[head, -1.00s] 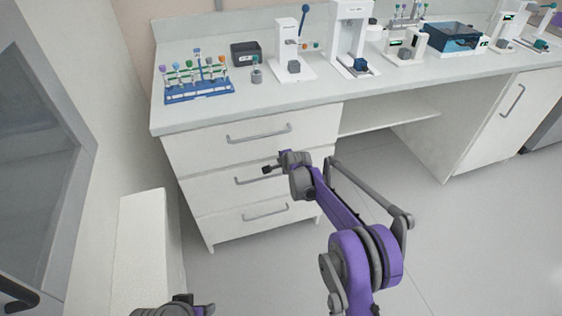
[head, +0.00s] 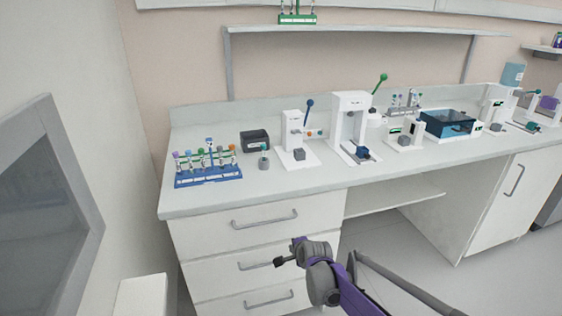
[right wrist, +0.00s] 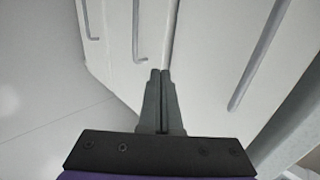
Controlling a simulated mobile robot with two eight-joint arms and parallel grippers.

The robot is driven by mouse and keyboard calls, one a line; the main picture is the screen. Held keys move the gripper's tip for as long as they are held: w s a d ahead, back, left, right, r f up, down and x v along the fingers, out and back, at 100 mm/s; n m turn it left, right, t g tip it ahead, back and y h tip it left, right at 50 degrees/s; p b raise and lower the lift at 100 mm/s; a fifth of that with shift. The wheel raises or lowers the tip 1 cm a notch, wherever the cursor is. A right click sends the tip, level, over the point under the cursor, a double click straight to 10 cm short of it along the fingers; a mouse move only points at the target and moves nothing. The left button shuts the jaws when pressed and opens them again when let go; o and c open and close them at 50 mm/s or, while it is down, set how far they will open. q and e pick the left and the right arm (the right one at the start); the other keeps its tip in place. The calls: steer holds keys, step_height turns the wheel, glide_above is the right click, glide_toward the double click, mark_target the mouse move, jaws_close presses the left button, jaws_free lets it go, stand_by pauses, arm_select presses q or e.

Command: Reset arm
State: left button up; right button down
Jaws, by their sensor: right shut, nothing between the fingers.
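My right gripper (head: 284,261) is in front of the white drawer cabinet, below the counter edge, shut and empty. In the right wrist view its two grey fingers (right wrist: 159,100) are pressed together, with drawer fronts and handles beyond them. My right arm, purple and grey, reaches in from the lower right of the head view. My left gripper is not in the head view now.
Drawer handles (head: 264,219) stick out near my right gripper. A grey-framed panel (head: 85,190) stands left.

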steer(key=s+d+r+n+g+h, duration=0.1)
steer(key=s+d+r+n, duration=0.3)
steer(key=s, duration=0.6)
steer(key=s+d+r+n+g, duration=0.1)
steer(key=s+d+r+n, duration=0.2)
steer(key=s, duration=0.7)
steer(key=s+d+f+n+g, duration=0.1)
steer(key=s+d+f+n, duration=0.15)
steer(key=s, duration=0.55)
steer(key=s+d+f+n+g+h, duration=0.1)
steer(key=s+n, duration=0.2)
steer(key=s, duration=0.6)
steer(key=s+d+f+n, duration=0.1)
steer(key=s+d+n, duration=0.15)
steer(key=s, duration=0.55)
arm_select(q)
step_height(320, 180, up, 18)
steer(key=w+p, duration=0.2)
steer(key=p, duration=1.3)
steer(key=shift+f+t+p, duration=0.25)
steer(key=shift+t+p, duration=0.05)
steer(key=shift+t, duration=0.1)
arm_select(e)
step_height(320, 180, up, 17)
steer(key=w, duration=0.2)
steer(key=shift+w+a+r, duration=0.2)
steer(key=shift+w+a, duration=0.05)
steer(key=shift+a, duration=0.15)
